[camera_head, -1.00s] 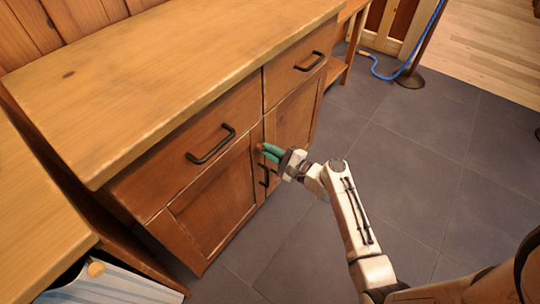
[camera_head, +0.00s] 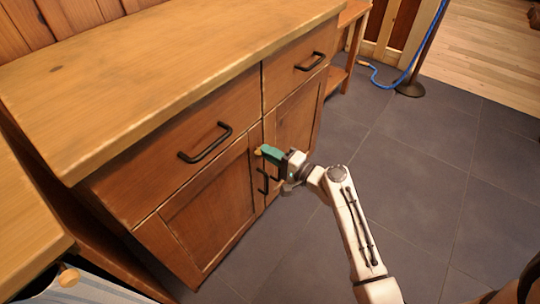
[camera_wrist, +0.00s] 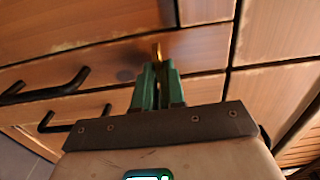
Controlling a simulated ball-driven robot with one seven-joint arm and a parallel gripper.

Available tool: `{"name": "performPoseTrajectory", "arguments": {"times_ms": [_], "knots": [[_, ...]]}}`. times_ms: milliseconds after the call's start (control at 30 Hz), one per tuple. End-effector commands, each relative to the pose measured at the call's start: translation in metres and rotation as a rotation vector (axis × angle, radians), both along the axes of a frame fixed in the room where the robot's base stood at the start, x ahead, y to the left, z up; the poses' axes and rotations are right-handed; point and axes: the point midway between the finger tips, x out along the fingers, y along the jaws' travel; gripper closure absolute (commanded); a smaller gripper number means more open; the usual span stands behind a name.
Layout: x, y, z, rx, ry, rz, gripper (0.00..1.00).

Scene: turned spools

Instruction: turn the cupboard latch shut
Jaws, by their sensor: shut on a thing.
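The wooden cupboard (camera_head: 205,212) has two lower doors that meet at a narrow upright strip, with drawers above. A small brass latch (camera_head: 258,151) shows at the tips of my teal fingers, near the top of the doors. It also shows in the wrist view as a thin brass piece (camera_wrist: 157,51) between the fingertips. My gripper (camera_head: 266,154) is shut on the latch, and its fingers (camera_wrist: 156,74) stand close together. The fingers hide most of the latch, so I cannot tell its exact angle. Both doors look closed.
Black bar handles sit on the left drawer (camera_head: 205,143), the right drawer (camera_head: 310,61) and the left door (camera_head: 263,181), close below my gripper. The wooden counter (camera_head: 150,75) overhangs the drawers. Grey floor (camera_head: 420,160) lies open to the right.

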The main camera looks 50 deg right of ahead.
Motion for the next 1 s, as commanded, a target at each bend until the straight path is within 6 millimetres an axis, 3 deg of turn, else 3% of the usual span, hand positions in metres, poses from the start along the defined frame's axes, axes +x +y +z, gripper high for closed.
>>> {"name": "performPoseTrajectory", "arguments": {"times_ms": [433, 467, 700, 1000], "knots": [[-0.0002, 0.0009, -0.0013, -0.010, 0.003, 0.002, 1.00], [-0.0002, 0.0009, -0.0013, -0.010, 0.003, 0.002, 0.89], [-0.0001, 0.0006, -0.0007, -0.009, 0.002, 0.001, 0.66], [-0.0028, -0.0001, -0.0003, -0.009, 0.001, 0.000, 0.65]]}}
